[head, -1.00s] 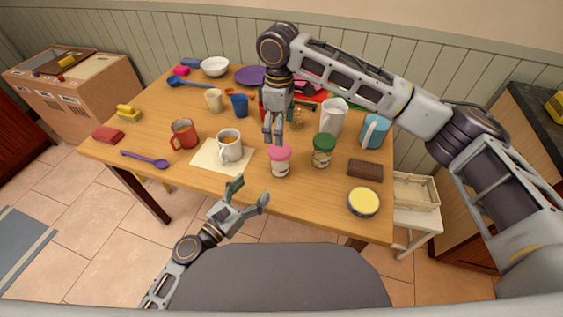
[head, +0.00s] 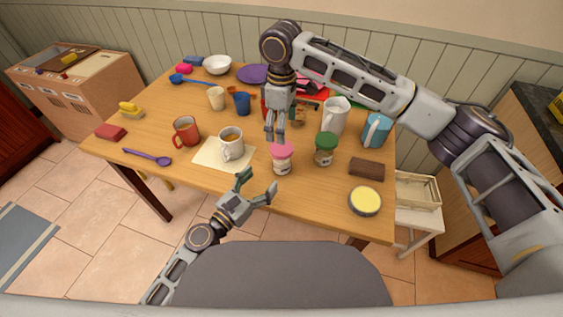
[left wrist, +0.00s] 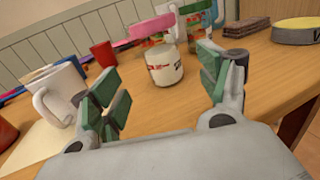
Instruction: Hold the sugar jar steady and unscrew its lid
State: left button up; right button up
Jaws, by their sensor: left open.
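A white jar with a pink lid (head: 282,161) stands upright near the table's front edge. A similar jar with a green lid (head: 325,149) stands to its right. I cannot read either label to tell which is sugar. My left gripper (head: 258,186) is open and empty at the front edge, short of the pink-lidded jar and to its left. In the left wrist view the pink-lidded jar (left wrist: 166,67) shows beyond and between the open fingers. My right gripper (head: 275,135) points down just behind and above the pink lid; whether its fingers are shut is unclear.
A white mug (head: 231,147) on a cream mat stands left of the jars, with a red mug (head: 185,132) further left. A brown block (head: 366,168) and a yellow-topped tin (head: 365,201) lie to the right. A white pitcher (head: 335,115) stands behind.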

aim_at(276, 164)
pick_arm(q)
jog(key=shift+x, duration=5.35)
jog(key=shift+c, duration=0.3)
